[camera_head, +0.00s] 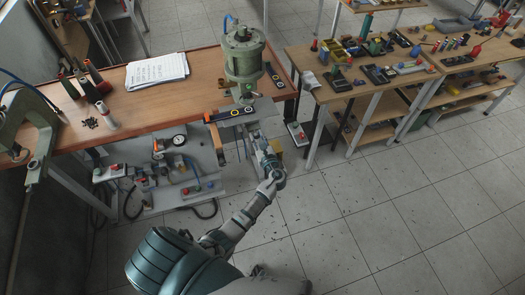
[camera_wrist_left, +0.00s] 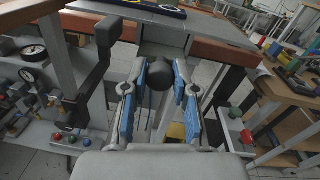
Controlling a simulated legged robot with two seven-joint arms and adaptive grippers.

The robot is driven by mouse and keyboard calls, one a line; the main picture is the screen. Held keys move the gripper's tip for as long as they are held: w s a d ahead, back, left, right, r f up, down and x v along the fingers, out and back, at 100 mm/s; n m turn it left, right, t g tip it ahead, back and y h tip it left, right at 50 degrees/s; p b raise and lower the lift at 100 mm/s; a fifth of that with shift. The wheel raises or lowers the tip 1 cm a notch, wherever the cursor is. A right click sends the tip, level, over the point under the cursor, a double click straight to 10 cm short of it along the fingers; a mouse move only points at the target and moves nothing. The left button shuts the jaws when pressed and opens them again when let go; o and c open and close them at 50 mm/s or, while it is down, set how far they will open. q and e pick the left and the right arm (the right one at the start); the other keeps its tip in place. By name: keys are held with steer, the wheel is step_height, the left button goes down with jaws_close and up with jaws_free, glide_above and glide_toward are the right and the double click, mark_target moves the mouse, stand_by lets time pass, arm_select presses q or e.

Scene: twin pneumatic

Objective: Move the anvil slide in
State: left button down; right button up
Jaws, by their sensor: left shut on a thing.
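My left gripper (camera_head: 263,145) reaches up to the front edge of the workbench, below the green pneumatic press (camera_head: 244,55). In the left wrist view its blue-padded fingers (camera_wrist_left: 158,80) are closed around a dark round knob (camera_wrist_left: 159,73). The knob sits in front of a grey block (camera_wrist_left: 163,36) at the bench edge, which I take to be the front of the anvil slide. Behind it lies a black strip with a yellow ring (camera_wrist_left: 150,6); the strip also shows in the head view (camera_head: 229,115). The knob's shaft is hidden. My right gripper is not in view.
A stack of papers (camera_head: 157,70) and dark cylinders (camera_head: 93,80) stand on the bench. A gauge (camera_head: 179,140) and valves with red buttons sit below the bench edge, left of my arm. A cluttered wooden table (camera_head: 375,70) stands to the right.

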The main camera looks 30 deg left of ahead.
mark_target(255, 131)
arm_select(q)
steer(key=shift+x, duration=0.9)
steer(key=shift+w+a, duration=0.15)
steer(key=shift+w, duration=0.05)
steer(key=shift+r, duration=0.3)
steer(key=shift+w+a, duration=0.1)
steer(key=c, duration=1.1)
jaws_free()
steer(key=shift+a, duration=0.1)
steer(key=shift+o, duration=1.1)
steer(key=shift+w+a+f, duration=0.1)
steer(key=shift+w+a, duration=0.05)
steer(key=shift+a+f, duration=0.1)
steer(key=shift+f, duration=0.1)
steer(key=shift+d, duration=0.35)
steer(key=v, duration=1.2)
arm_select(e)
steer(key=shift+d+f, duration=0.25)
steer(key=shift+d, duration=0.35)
arm_select(q)
steer(key=shift+a+f, duration=0.15)
